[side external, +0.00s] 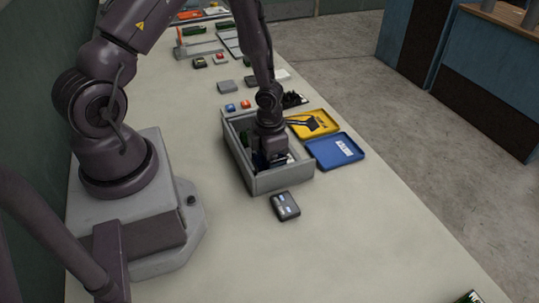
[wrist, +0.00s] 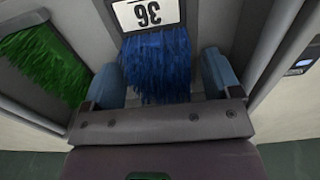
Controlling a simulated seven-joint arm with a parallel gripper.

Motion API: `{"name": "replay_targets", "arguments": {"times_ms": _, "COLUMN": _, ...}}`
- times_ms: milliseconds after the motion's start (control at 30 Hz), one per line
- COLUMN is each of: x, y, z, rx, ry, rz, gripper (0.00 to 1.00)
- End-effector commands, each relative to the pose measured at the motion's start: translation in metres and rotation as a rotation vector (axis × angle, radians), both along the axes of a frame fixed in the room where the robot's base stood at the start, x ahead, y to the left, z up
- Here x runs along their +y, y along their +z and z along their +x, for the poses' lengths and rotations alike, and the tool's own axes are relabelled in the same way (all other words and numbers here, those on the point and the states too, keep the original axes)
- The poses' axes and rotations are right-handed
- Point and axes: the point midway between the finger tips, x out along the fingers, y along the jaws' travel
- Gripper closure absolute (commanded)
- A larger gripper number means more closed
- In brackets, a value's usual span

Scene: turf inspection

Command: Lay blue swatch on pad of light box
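The blue swatch (wrist: 157,68) is a tuft of blue turf with a white label reading 36, upside down in the wrist view. It sits inside a grey open box (side external: 237,165). My gripper (wrist: 162,78) is down in this box, with one blue-grey finger on each side of the blue swatch. The fingers are apart, and a small gap shows at the right finger. In the side view my gripper (side external: 270,158) hides most of the swatch. I cannot clearly pick out the light box or its pad.
A green swatch (wrist: 42,62) lies in the box, left in the wrist view. A yellow tray (side external: 327,119) with a dark item and a blue tray (side external: 347,164) stand right of the box. A dark device (side external: 285,206) lies in front.

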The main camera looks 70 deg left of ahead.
Motion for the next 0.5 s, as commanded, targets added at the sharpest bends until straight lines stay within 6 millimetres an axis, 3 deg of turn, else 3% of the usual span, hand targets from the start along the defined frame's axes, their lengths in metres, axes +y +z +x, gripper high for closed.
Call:
{"name": "replay_targets", "arguments": {"times_ms": 267, "x": 0.0, "y": 0.002, "z": 0.0, "rx": 0.0, "ry": 0.001, "rz": 0.0, "gripper": 0.17}}
{"name": "replay_targets", "arguments": {"times_ms": 500, "x": 0.002, "y": 0.034, "z": 0.001, "rx": -0.005, "ry": 0.006, "rz": 0.001, "gripper": 0.17}}
